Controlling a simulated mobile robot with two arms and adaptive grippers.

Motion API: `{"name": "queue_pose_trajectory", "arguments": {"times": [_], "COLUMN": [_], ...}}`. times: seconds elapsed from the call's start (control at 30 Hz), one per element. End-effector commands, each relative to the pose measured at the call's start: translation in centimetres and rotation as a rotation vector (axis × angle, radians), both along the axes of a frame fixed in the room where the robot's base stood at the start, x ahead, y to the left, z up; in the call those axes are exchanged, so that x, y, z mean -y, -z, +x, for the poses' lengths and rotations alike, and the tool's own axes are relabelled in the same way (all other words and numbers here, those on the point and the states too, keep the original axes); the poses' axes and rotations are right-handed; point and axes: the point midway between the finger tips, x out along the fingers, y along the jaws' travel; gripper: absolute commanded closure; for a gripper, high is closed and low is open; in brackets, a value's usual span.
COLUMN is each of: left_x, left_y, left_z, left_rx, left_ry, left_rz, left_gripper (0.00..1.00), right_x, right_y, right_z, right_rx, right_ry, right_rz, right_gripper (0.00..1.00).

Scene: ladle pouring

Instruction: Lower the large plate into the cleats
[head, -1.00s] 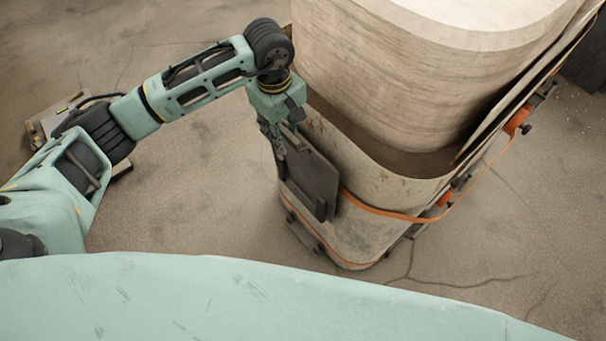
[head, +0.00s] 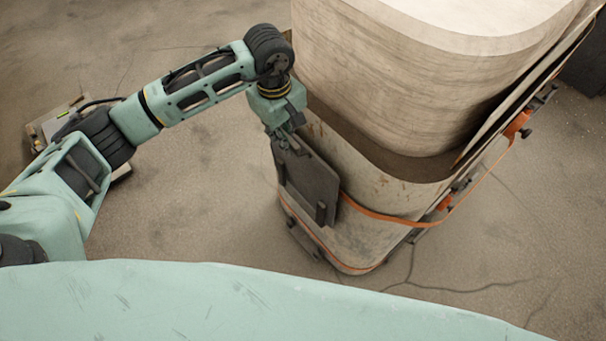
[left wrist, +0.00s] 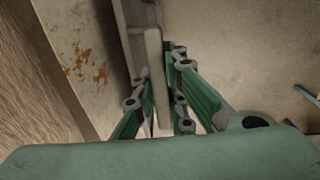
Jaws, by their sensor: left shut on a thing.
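The large plate (head: 312,182) is a flat dark grey panel, standing upright close against the outer wall of the pale vessel. My left gripper (head: 284,143) is above its upper left part and shut on it. In the left wrist view, the green fingers (left wrist: 161,88) stand on either side of the plate's thin pale edge (left wrist: 153,60). Dark blocks that look like cleats show at the plate's lower front, one of them a cleat (head: 321,212). I cannot tell whether the plate's lower edge is seated in them. My right gripper is not in view.
The tall pale vessel (head: 350,232) has an orange strap (head: 385,216) around it and a big rounded block (head: 400,90) inside. A second dark plate (head: 303,238) sits lower on its wall. The concrete floor left of it is mostly clear.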

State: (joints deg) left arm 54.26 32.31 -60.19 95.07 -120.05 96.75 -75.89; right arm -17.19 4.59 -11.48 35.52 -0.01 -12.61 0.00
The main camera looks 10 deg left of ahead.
Motion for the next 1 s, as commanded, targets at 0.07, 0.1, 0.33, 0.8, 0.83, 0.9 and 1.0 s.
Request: {"name": "queue_pose_trajectory", "arguments": {"times": [0.07,0.1,0.33,0.8,0.83,0.9,1.0], "left_x": [0.0,0.0,0.0,0.1,0.1,0.1,0.1], "left_y": [0.0,0.0,0.0,-2.7,-2.9,-3.5,-4.3], "left_z": [0.0,0.0,0.0,0.2,0.2,0.2,0.2], "left_rx": [0.0,-0.001,-0.001,0.009,0.009,0.009,0.009], "left_ry": [0.0,0.0,0.0,0.0,0.0,0.0,0.001], "left_rz": [0.0,-0.001,-0.001,-0.005,-0.005,-0.005,-0.005], "left_gripper": [1.0,1.0,1.0,1.0,1.0,1.0,1.0], "right_x": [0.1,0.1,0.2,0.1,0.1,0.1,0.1], "right_y": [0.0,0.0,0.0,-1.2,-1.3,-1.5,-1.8], "right_z": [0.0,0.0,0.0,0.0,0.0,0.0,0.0], "right_rx": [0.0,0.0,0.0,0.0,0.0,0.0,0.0], "right_ry": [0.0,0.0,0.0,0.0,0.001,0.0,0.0], "right_rz": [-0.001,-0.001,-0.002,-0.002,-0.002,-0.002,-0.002], "right_gripper": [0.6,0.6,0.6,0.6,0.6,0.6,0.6]}}
